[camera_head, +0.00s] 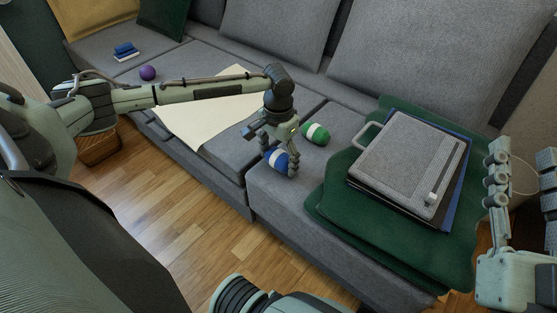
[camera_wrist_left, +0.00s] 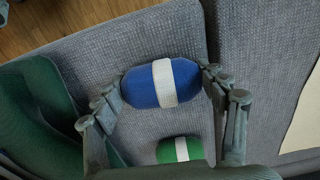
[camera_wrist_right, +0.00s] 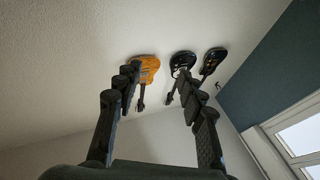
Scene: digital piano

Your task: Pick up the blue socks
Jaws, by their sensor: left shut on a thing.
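The blue socks (camera_head: 281,164) are a rolled blue bundle with a white band, at the front part of the grey sofa seat. In the left wrist view the blue socks (camera_wrist_left: 150,84) lie between the fingers, which touch both ends. My left gripper (camera_head: 279,169) is shut on them from above, at or very near the seat. In its own view my left gripper (camera_wrist_left: 162,88) shows a finger on each side. My right gripper (camera_head: 523,165) is at the right edge with fingers pointing up. In its own view my right gripper (camera_wrist_right: 160,85) is open and empty.
Green rolled socks (camera_head: 315,134) with a white band lie just behind the blue ones. A green blanket (camera_head: 334,200) with a grey case (camera_head: 408,160) lies to the right. A cream sheet (camera_head: 200,118), purple ball (camera_head: 148,73) and blue stack (camera_head: 125,50) lie left. The sofa (camera_head: 235,150) has a front edge nearby.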

